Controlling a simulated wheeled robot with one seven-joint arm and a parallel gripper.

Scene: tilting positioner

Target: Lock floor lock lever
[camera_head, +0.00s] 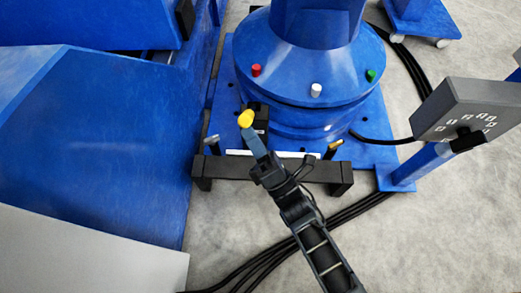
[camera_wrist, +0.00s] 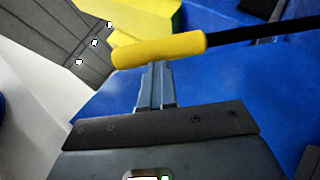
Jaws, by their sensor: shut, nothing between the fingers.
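The floor lock lever shows as a yellow grip (camera_wrist: 160,50) on a black rod (camera_wrist: 255,32) in the wrist view. The rod runs up to the right. In the head view the yellow grip (camera_head: 246,118) stands in front of the blue machine base, beside a small black box. My gripper (camera_wrist: 156,66) is shut with nothing between its fingers. Its tips are right at the near side of the yellow grip, and the grip hides their ends. I cannot tell whether they touch. In the head view my gripper (camera_head: 253,138) is just below the grip.
A black bar (camera_head: 325,170) crosses in front of the base. Red (camera_head: 256,70), white (camera_head: 316,90) and green (camera_head: 371,75) buttons sit on the blue column foot. A grey control panel (camera_head: 468,108) stands at right. Black cables (camera_head: 350,212) lie on the floor. A yellow block (camera_wrist: 140,20) lies behind the grip.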

